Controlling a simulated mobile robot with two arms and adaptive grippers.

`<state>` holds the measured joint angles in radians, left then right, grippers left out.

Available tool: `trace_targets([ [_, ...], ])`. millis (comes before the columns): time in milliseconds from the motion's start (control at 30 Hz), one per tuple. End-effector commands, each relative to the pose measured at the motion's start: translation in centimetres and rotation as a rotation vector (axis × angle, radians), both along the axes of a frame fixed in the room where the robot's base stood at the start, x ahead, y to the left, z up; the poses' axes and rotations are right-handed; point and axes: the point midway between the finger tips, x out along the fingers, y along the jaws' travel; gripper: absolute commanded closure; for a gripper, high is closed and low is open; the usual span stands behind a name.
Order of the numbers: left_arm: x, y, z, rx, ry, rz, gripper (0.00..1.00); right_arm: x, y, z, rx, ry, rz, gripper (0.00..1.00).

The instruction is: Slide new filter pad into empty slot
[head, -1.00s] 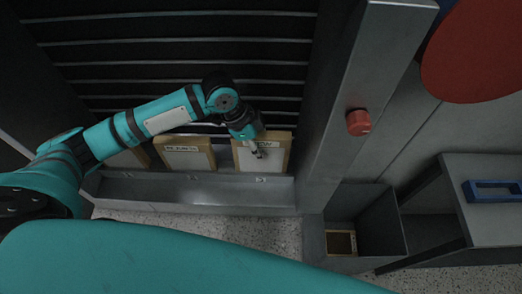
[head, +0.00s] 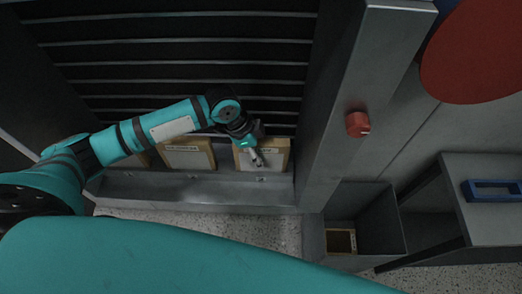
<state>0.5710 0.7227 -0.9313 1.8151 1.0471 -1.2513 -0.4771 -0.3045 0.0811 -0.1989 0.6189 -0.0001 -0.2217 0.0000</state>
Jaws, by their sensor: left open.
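Several wood-framed filter pads with pale faces and labels lean in a grey metal trough (head: 190,190) below a dark slatted rack (head: 180,60). The right pad (head: 277,161) is partly covered by my left gripper (head: 256,160). The middle pad (head: 188,157) stands beside it, and another at the left is mostly hidden behind my arm. My left gripper is open, with its fingers in front of the right pad's face; I cannot tell whether they touch it. No empty slot can be made out. My right gripper is not in view.
A grey post with a red knob (head: 358,124) stands right of the rack. A grey bin (head: 370,222) with a small wooden-framed piece (head: 341,241) inside is at lower right. Speckled floor shows in front.

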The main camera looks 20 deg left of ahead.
Motion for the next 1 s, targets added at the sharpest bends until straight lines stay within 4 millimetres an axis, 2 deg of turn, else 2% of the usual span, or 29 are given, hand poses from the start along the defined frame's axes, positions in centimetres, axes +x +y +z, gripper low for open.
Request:
trace_targets([
  [167,0.0,0.4,1.2,-0.001,-0.003,0.001,0.5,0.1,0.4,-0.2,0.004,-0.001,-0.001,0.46],
  [633,-1.0,3.8,9.6,0.0,-0.003,0.001,0.5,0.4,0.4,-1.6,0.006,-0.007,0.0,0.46],
  [800,-1.2,4.3,11.1,-0.001,-0.001,0.001,0.5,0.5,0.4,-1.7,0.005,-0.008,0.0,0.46],
  [1000,-1.3,4.4,11.3,0.0,0.001,0.001,0.5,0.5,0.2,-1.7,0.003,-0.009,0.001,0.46],
])
